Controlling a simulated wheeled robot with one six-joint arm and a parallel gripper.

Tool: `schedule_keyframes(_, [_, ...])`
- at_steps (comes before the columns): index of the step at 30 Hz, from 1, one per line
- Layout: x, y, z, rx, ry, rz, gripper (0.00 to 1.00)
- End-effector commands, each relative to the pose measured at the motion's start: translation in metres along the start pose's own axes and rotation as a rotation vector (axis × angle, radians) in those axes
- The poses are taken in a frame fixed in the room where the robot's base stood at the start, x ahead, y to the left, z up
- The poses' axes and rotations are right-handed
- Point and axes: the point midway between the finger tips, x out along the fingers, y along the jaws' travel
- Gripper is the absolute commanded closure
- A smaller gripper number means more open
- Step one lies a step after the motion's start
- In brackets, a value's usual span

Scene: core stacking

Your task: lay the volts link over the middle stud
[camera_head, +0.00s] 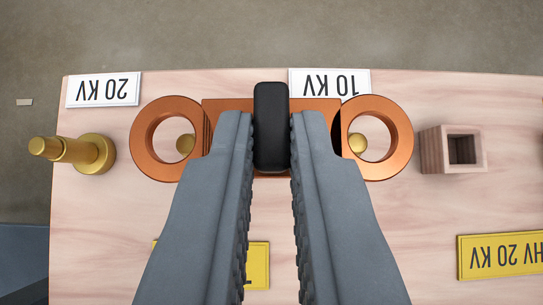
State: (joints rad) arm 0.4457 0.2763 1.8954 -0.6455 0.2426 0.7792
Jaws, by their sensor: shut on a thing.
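A copper link (219,104) with a ring at each end and a black upright grip (271,125) is in the middle of the view. It is the only link in view; no name shows on it. My gripper (271,140) is shut on the black grip. A brass stud (90,153) stands clear to the left of the link. Brass shows through the left ring (186,144) and through the right ring (358,143), apart from the copper edges in this view. I cannot tell the link's height above the brass pieces. My fingers hide part of the link.
The pale wooden table (110,220) has white labels reading 20 KV (103,90) and 10 KV (350,82) along its far edge. A hollow square wooden post (436,150) stands close to the right ring. Yellow labels (500,255) (257,265) lie nearer; one is partly hidden.

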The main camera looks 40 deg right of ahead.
Motion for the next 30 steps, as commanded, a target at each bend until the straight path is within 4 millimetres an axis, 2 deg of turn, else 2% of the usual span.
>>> schedule_keyframes(30, [0.011,0.000,0.010,0.000,0.001,0.001,1.00])
